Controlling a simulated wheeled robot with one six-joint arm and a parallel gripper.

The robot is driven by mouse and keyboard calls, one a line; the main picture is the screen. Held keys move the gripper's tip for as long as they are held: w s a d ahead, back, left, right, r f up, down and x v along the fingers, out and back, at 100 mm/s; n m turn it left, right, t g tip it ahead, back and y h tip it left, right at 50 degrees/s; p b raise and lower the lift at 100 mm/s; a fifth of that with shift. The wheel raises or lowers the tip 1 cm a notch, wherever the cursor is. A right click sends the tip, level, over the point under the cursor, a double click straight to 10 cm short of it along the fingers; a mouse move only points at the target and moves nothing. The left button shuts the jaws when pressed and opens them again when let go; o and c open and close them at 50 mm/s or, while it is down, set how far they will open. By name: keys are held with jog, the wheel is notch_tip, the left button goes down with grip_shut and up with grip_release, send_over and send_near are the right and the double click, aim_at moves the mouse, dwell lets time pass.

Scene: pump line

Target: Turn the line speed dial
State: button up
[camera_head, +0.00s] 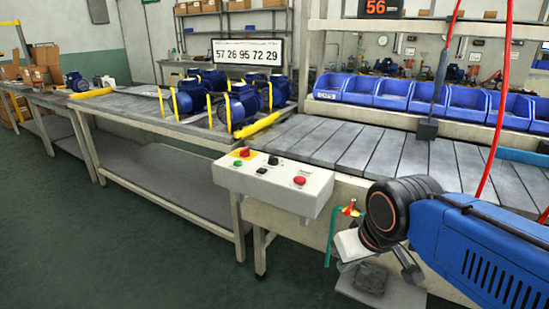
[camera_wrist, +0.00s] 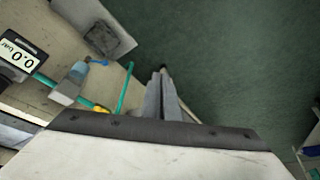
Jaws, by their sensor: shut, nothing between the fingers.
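The dial is most likely the small black knob (camera_head: 273,160) on top of the pale control box (camera_head: 300,198) at the front edge of the conveyor. A red button on a yellow plate (camera_head: 243,152), a green button (camera_head: 238,163) and a red button (camera_head: 299,180) share the box. I cannot read the knob's markings or setting. My gripper (camera_wrist: 163,72) is shut and empty in the wrist view, with green floor beyond its tips. In the head view my arm is right of and lower than the box, apart from the knob. The wrist view does not show the knob.
The slatted conveyor (camera_head: 380,155) lies behind the box, with blue bins (camera_head: 385,92) beyond. Blue pumps (camera_head: 238,105) stand on the left bench. A gauge reading 0.0 bar (camera_wrist: 20,55) and a teal hose (camera_wrist: 125,88) are near my gripper. Open floor (camera_head: 130,245) lies front left.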

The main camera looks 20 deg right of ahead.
jog(key=o, duration=0.5)
jog(key=shift+w+r, duration=0.1)
jog(key=shift+r, duration=0.05)
jog(key=o, duration=0.5)
jog(key=w+r, duration=0.4)
jog(key=w, duration=0.1)
jog(key=w+a+r, duration=0.1)
jog(key=w+r, duration=0.9)
jog(key=shift+w+a, duration=0.15)
jog(key=shift+w, duration=0.15)
send_near(274, 157)
jog(key=x, duration=0.8)
jog(key=shift+a, duration=0.1)
jog(key=c, duration=1.1)
